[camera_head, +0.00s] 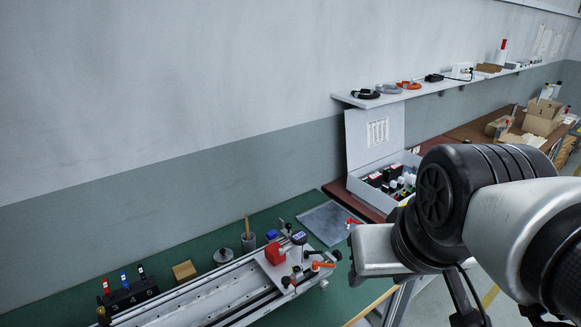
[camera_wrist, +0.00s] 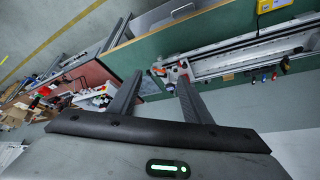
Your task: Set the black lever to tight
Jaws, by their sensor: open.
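The gantry rail (camera_head: 205,296) lies along the green bench, with a carriage (camera_head: 272,270) at its right end. The carriage bears a red block (camera_head: 275,253), an orange-red lever (camera_head: 323,265) and small dark handles (camera_head: 335,255). I cannot tell for sure which dark handle is the black lever, nor how it is set. In the wrist view my gripper (camera_wrist: 160,75) is open and empty, its two dark fingers spread wide. The carriage end (camera_wrist: 174,71) shows small beyond the fingertips, apart from them. In the head view my arm fills the right; the fingers are not clearly seen.
The green bench (camera_head: 235,238) carries a holder (camera_head: 130,297) with coloured-top tools, a wooden block (camera_head: 184,271) and a grey plate (camera_head: 328,222). An open white box (camera_head: 355,186) of parts stands behind my arm. A wall shelf (camera_head: 410,95) runs above.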

